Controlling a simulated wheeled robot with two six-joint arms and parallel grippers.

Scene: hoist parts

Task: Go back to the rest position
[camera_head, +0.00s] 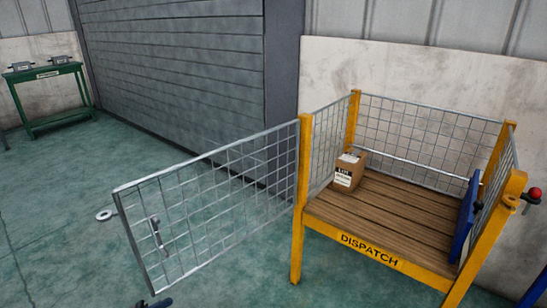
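A small dark and blue piece at the bottom edge, left of centre, looks like the tip of my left gripper (155,303). Only a sliver of it shows, below the mesh gate, and its fingers cannot be made out. A blue piece at the bottom right edge may be part of my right arm. No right gripper fingers show. A yellow-framed dispatch cage (370,252) with a plank floor stands at the right. Its mesh gate (222,200) is swung open to the left. A cardboard box (348,171) with a white label sits on the planks at the back left.
A blue panel (463,222) stands at the cage's right side. A red knob (535,193) is beside the right post. A green table (45,92) with grey items stands far left. A pale ring (105,214) lies on the floor. The left floor is mostly clear.

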